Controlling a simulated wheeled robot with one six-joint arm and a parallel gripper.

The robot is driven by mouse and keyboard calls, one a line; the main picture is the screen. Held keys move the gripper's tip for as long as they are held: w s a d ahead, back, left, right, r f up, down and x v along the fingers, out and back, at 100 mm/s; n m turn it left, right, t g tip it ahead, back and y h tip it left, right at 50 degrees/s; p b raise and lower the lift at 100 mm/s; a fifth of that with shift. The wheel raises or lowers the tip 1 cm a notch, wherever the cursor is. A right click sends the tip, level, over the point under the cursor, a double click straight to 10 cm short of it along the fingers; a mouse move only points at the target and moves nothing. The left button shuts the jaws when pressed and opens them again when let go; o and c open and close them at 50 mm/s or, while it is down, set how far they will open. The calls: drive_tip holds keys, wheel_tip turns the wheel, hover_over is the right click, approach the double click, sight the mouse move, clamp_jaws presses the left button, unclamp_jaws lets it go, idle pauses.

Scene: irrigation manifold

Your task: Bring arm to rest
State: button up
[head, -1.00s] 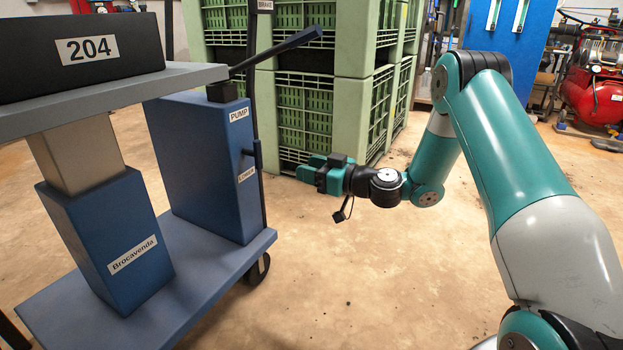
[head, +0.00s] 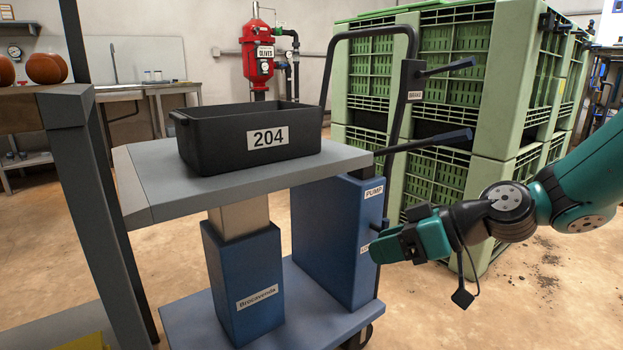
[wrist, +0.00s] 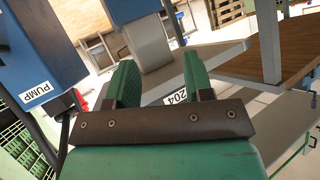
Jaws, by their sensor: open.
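My gripper (head: 375,250) is at the right in the head view, on my teal arm reaching in from the right edge. It points left, in front of the blue pump housing marked PUMP (head: 345,270); whether it touches the housing cannot be told. In the wrist view its two green fingers (wrist: 157,85) stand apart with nothing held between them. A black bin labelled 204 (head: 215,150) rests on the grey top of the lift cart (head: 255,179); the 204 label also shows in the wrist view.
Stacked green crates (head: 490,120) stand behind the arm. The cart's dark handle (head: 412,75) and levers rise near the gripper.

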drive_tip(key=s+d+r+m+g+h+p, duration=0.15)
drive_tip(key=s+r+h+p, duration=0.35)
drive_tip(key=s, duration=0.7)
drive_tip(key=s+d+r+m+g+h+p, duration=0.1)
drive_tip(key=s+r+m+g+h+p, duration=0.2)
drive_tip(key=s+r, duration=0.6)
wheel_tip(320, 180, up, 35)
drive_tip(key=s+p, duration=0.1)
drive_tip(key=p, duration=3.6)
drive_tip(key=shift+s+n+y+p, duration=0.3)
drive_tip(key=shift+n+y, duration=0.05)
drive_tip(key=shift+y, duration=0.05)
drive_tip(key=shift+a+f, duration=0.15)
drive_tip(key=shift+f, duration=0.05)
